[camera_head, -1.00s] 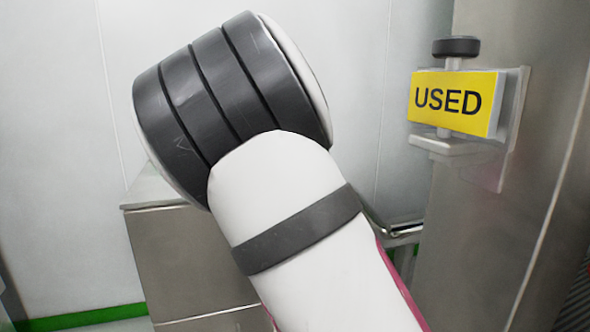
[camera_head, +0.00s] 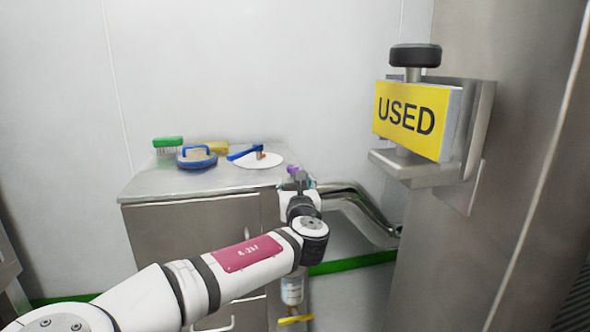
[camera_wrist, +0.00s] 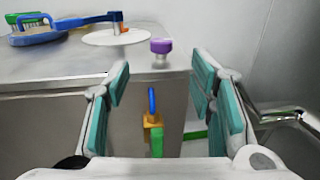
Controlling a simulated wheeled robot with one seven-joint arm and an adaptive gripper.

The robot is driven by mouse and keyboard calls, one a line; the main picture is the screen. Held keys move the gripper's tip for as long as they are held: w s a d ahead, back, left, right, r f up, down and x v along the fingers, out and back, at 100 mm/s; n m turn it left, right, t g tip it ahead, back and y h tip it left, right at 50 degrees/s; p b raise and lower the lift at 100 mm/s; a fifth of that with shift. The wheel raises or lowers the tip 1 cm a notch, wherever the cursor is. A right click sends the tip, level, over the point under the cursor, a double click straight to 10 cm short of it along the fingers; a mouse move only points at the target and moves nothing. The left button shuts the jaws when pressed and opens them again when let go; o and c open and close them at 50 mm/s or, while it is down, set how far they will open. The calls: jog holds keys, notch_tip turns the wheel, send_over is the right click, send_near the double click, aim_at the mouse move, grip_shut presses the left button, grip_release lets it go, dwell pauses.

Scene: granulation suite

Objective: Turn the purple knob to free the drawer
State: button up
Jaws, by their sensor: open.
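The purple knob (camera_wrist: 161,46) sits on a short pale stem at the right front corner of the steel cabinet top (camera_wrist: 60,68). In the head view only a small bit of the knob (camera_head: 292,169) shows beside my gripper (camera_head: 301,183). In the wrist view my gripper (camera_wrist: 160,68) is open and empty, its teal-padded fingers apart on either side of the knob's line. The knob appears beyond the fingertips, apart from them. The cabinet front with its drawers (camera_head: 190,238) is partly hidden by my arm.
On the cabinet top lie a green brush (camera_head: 168,142), a blue round tool (camera_head: 196,157) and a white disc (camera_head: 262,161) with a blue-handled brush. A steel pipe (camera_head: 360,210) runs right of the cabinet. A steel column with a yellow USED sign (camera_head: 412,115) stands at right.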

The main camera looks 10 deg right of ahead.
aim_at(293, 166)
jog(key=w+b, duration=0.1)
jog(key=w, duration=0.3)
jog(key=w+d+b, duration=0.1)
jog(key=w, duration=0.3)
jog(key=w+d, duration=0.1)
jog(key=w, duration=0.3)
jog(key=shift+w+b, duration=0.1)
jog(key=shift+b, duration=0.3)
jog(key=c, duration=1.2)
